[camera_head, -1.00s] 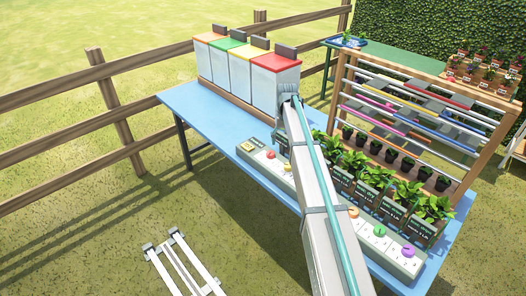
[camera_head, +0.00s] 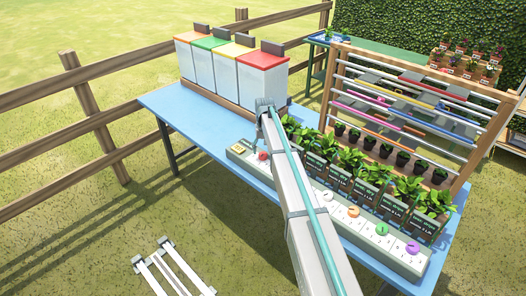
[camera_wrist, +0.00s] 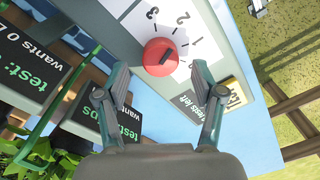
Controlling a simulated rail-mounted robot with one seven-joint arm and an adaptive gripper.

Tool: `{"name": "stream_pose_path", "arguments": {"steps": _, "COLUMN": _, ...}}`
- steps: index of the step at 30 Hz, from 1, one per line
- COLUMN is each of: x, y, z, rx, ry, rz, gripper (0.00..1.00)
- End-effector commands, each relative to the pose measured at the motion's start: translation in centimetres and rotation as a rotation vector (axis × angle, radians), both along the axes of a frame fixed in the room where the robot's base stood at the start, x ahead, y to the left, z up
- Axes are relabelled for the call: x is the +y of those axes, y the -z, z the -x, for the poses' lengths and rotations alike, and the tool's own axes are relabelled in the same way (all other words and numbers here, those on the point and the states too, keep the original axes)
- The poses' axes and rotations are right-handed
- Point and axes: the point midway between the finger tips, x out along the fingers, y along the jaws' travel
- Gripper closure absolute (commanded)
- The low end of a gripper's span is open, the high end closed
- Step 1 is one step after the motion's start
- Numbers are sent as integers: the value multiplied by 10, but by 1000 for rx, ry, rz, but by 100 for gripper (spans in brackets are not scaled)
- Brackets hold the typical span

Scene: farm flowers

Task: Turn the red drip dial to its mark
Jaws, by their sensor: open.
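The red drip dial (camera_head: 263,155) sits near the left end of a long pale control strip (camera_head: 324,210) on the blue table. In the wrist view the red dial (camera_wrist: 158,62) is a round knob with a dark slot. Printed 1, 2 and 3 with tick lines lie around its upper side. The slot slants towards the upper right; which tick is its mark I cannot tell. My gripper (camera_wrist: 161,74) is open, with one finger on each side of the dial and apparent gaps to it. In the head view my arm hides the fingers.
Black plant signs (camera_wrist: 32,68) stand close by at left in the wrist view. In the head view, lidded bins (camera_head: 222,66) stand behind, potted plants (camera_head: 350,160) line the strip, and a rail rack (camera_head: 400,110) rises at right.

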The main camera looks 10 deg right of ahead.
Motion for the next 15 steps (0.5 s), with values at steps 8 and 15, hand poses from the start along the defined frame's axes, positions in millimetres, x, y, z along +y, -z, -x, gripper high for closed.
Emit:
{"name": "stream_pose_path", "arguments": {"steps": 8, "x": 1, "y": 22, "z": 0, "rx": 0, "ry": 0, "rz": 0, "gripper": 32}}
{"name": "stream_pose_path", "arguments": {"steps": 15, "x": 1, "y": 23, "z": 0, "rx": -1, "ry": 0, "rz": 0, "gripper": 32}}
